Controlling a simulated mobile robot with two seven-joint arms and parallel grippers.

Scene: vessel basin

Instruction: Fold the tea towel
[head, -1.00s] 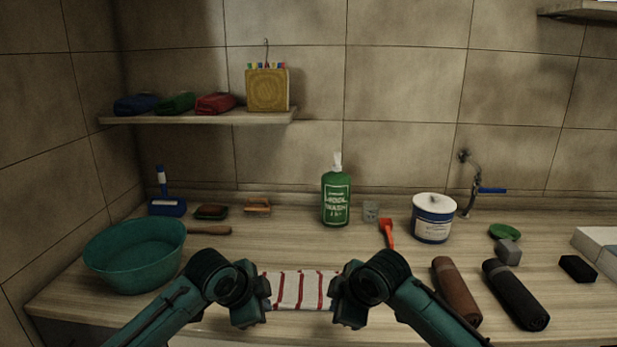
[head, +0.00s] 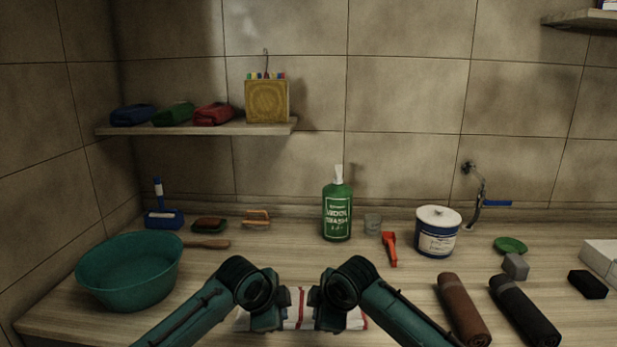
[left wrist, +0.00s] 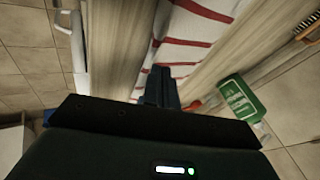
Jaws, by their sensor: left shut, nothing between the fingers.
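The tea towel (head: 299,312), white with red stripes, lies on the counter at the front middle, partly hidden behind my two grippers. It also shows in the left wrist view (left wrist: 185,45), beyond the fingers. My left gripper (head: 268,318) is at the left part of the towel. Its fingers (left wrist: 162,88) are shut with nothing between them. My right gripper (head: 332,316) is at the right part of the towel; its fingers are hidden, so its opening does not show. I cannot tell whether either gripper touches the cloth.
A teal basin (head: 128,275) stands left, with a wooden handle (head: 208,245) beside it. A green bottle (head: 337,213), red tool (head: 389,250) and white-blue tub (head: 437,235) stand behind. Brown (head: 462,310) and black (head: 525,312) rolls lie right. A shelf (head: 200,128) hangs above.

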